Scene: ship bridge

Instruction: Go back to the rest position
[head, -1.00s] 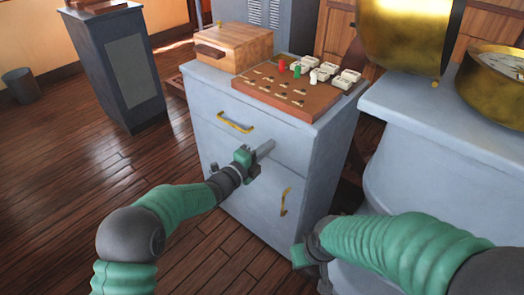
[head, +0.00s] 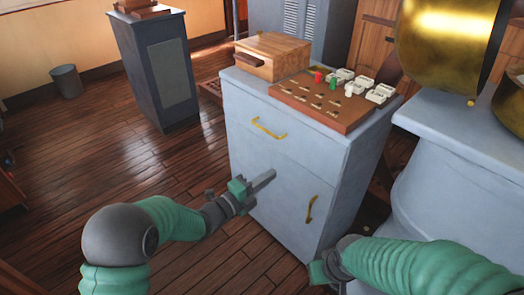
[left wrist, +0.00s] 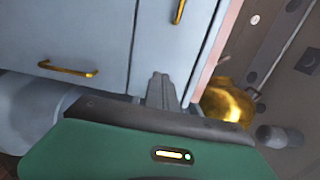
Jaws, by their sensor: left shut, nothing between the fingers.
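My left gripper (head: 262,182) is in front of the grey-blue cabinet (head: 290,160) in the head view, its fingers together and empty. In the left wrist view its fingers (left wrist: 162,90) also show close together, with the cabinet front (left wrist: 70,30) behind them. I cannot tell the exact gap to the cabinet. My right arm comes in at the lower right, and its end (head: 325,268) is low beside the cabinet. The right fingers are hidden or cut off by the frame.
A wooden box (head: 272,55) and a brown switch board (head: 325,100) sit on the cabinet. The cabinet has brass handles (head: 268,128). A grey pedestal with a brass instrument (head: 448,40) stands at the right.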

